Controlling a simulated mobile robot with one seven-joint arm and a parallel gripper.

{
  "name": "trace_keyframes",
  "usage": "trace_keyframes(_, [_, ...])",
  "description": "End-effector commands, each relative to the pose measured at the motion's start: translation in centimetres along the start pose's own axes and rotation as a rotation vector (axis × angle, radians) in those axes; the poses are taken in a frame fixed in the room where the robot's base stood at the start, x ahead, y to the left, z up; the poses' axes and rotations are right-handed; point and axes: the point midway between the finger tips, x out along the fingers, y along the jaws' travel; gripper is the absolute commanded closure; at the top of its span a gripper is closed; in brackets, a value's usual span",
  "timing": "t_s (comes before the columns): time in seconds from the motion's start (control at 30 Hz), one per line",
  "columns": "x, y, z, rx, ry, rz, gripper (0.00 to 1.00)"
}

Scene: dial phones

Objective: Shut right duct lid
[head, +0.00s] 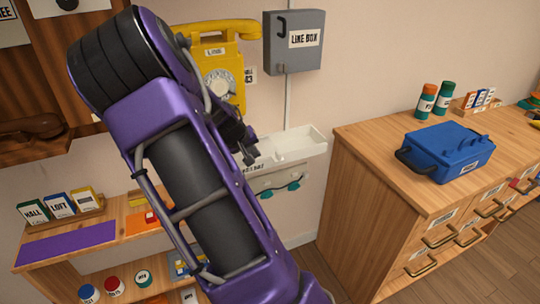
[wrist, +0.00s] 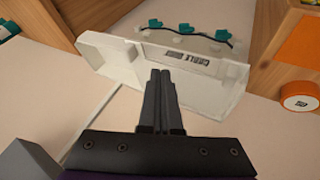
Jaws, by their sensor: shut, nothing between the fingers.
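The white cable duct (head: 298,148) is on the wall between the yellow phone and the wooden cabinet. Its right part looks like an open trough in the head view. The duct also shows in the wrist view (wrist: 120,62), turned round, with a "CABLE DUCT" label. I cannot clearly tell the right lid apart from the duct body. My gripper (head: 250,157) is shut and empty, in front of the duct's left part. In the wrist view my gripper's fingertips (wrist: 161,72) overlap the duct's edge; I cannot tell if they touch it. My arm hides the duct's left end.
A cable with teal clips (head: 282,189) runs below the duct. A yellow phone (head: 221,72) and a grey line box (head: 294,42) are above. A wooden cabinet (head: 352,200) with a blue toolbox (head: 444,150) stands close on the right. A low shelf (head: 110,222) is at left.

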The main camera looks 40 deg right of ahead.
Motion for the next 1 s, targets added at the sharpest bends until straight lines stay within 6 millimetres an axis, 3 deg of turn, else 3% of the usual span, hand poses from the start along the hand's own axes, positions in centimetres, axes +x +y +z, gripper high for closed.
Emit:
trace_keyframes(0.1, [2.9,0.0,0.1,0.001,-0.002,0.002,1.0])
trace_keyframes(0.2, [4.5,0.5,0.0,0.004,-0.001,0.001,1.0])
trace_keyframes(0.5, [5.7,3.2,0.0,0.002,0.0,0.0,1.0])
trace_keyframes(1.0, [5.9,3.7,0.0,0.0,0.001,-0.001,1.0])
